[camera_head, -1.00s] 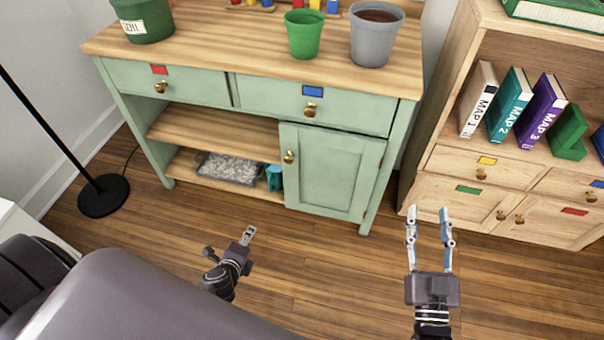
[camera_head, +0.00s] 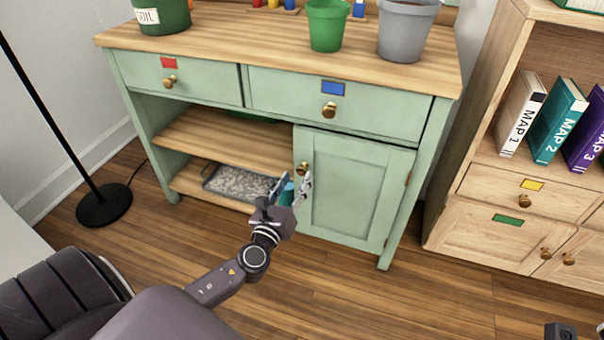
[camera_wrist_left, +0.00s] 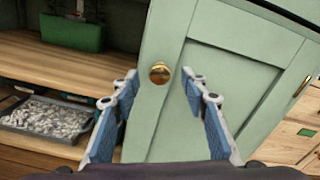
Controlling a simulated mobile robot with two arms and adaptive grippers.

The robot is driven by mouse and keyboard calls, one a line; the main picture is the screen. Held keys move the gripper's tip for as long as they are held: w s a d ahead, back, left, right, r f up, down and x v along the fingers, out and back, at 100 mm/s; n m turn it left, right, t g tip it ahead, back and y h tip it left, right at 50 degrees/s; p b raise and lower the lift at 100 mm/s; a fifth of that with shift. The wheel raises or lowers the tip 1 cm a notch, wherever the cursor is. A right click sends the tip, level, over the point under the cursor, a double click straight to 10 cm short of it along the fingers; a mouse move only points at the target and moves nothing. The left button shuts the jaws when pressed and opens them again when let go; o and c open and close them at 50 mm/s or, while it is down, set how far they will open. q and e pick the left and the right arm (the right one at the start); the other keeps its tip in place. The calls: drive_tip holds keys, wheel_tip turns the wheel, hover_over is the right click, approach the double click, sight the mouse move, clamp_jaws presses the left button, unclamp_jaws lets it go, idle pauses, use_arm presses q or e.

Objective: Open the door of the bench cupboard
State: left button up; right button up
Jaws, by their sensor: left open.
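The cupboard door (camera_head: 352,187) is a pale green panel at the lower right of the green bench, and it looks shut. Its round brass knob (camera_head: 302,168) is near the door's upper left edge. My left gripper (camera_head: 294,179) is open and empty just in front of the knob. In the left wrist view, the knob (camera_wrist_left: 160,73) shows beyond and between the two open fingertips (camera_wrist_left: 160,80), with no contact to be seen. Of my right arm, only a dark piece shows at the bottom right corner of the head view; its fingers are out of frame.
Left of the door are open shelves with a grey tray of pebbles (camera_head: 238,184) and a teal item. Pots, including a grey one (camera_head: 406,30), stand on the benchtop. A wooden bookcase (camera_head: 480,215) stands to the right. The floor before the door is clear.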

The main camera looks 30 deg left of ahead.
sight(300, 172)
use_arm(q)
drive_tip(key=shift+x, duration=2.15)
drive_tip(key=shift+f, duration=0.1)
clamp_jaws()
